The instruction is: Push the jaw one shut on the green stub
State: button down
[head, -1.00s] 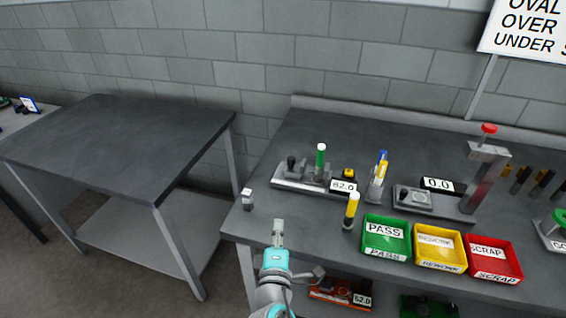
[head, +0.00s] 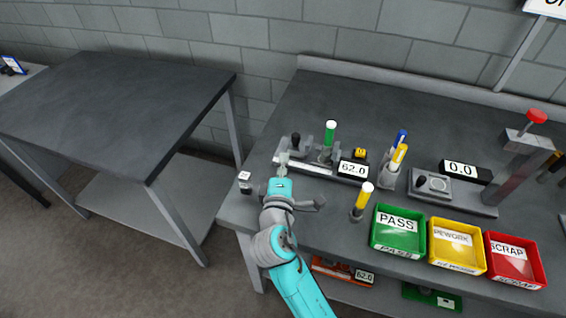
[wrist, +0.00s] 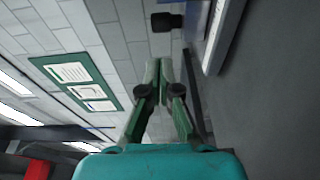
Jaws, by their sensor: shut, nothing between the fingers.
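The green stub (head: 330,133) with a white top stands upright in a grey crimping fixture (head: 312,168) on the bench. A block with a black knob (head: 295,140), seemingly the jaw, stands on the fixture to the left of the stub, with a gap between them. My gripper (head: 283,159) is shut and empty, at the fixture's left end, just left of and nearer than the knob. In the wrist view my closed fingertips (wrist: 160,63) point toward a black knob (wrist: 166,22); whether they touch it I cannot tell. The stub is not seen there.
A label reading 62.0 (head: 353,169) is on the fixture's right. A yellow stub (head: 364,196) stands in front, and a holder with blue and yellow pieces (head: 391,172) to the right. Green (head: 397,250), yellow and red bins line the front. A small white-topped block (head: 244,180) stands left.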

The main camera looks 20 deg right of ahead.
aim_at(299, 140)
jog(key=x, duration=0.6)
jog(key=shift+w+d, duration=0.15)
jog(key=shift+w, duration=0.15)
jog(key=s+d, duration=0.2)
jog(key=d, duration=0.1)
jog(key=shift+s, duration=0.15)
dwell(0.3)
